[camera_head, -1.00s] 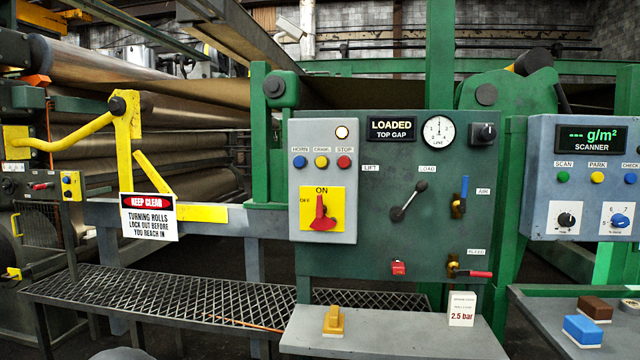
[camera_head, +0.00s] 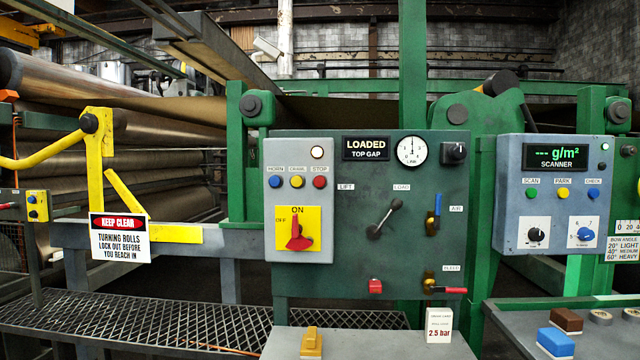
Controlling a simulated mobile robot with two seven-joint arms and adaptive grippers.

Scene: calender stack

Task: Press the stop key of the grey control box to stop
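The grey control box (camera_head: 327,205) is mounted on the left part of a dark green panel. The red stop key (camera_head: 320,182) is the rightmost of three round buttons, under the label STOP. The blue horn key (camera_head: 275,182) and yellow crawl key (camera_head: 297,181) are to its left. A white lamp (camera_head: 317,152) sits above the stop key. A red rotary switch (camera_head: 299,236) on a yellow plate marked ON and OFF is below. Nothing covers the stop key. Neither of my grippers is in view.
The green panel (camera_head: 365,262) holds a LOADED TOP GAP display (camera_head: 367,148), a gauge (camera_head: 411,150) and levers. A grey shelf (camera_head: 385,343) with a yellow block (camera_head: 311,341) juts out below. A KEEP CLEAR sign (camera_head: 120,238) and yellow guard arm (camera_head: 98,160) stand left, by large rolls.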

